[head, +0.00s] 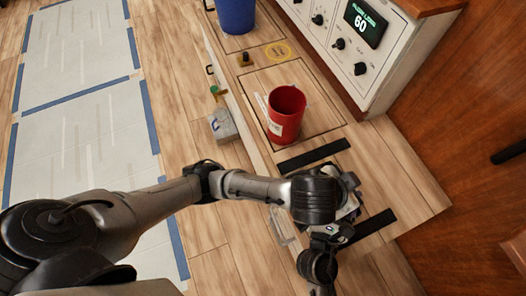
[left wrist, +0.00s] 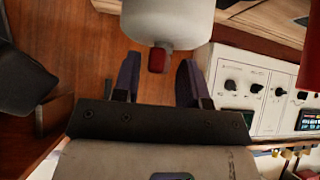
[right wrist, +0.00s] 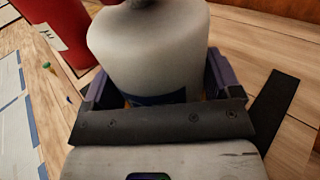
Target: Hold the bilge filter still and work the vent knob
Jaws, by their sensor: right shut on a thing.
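The bilge filter (right wrist: 150,45) is a pale grey rounded body with a dark blue band low down. My right gripper (right wrist: 156,78) is shut on it, one finger on each side, in the right wrist view. In the left wrist view the filter's pale body (left wrist: 168,18) is at the top, with a red vent knob (left wrist: 157,60) on a short grey neck. My left gripper (left wrist: 158,72) is open around the knob, with a gap on each side. In the head view my arm and wrist hide most of the filter and the knob; the right gripper cannot be made out there.
A red bucket (head: 286,115) stands on the wooden bench beside two black strips (head: 314,155). A blue bucket (head: 236,15) is farther back. A control panel (head: 375,50) reading 60 stands at the back right. A grey box (head: 223,126) is left of the red bucket.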

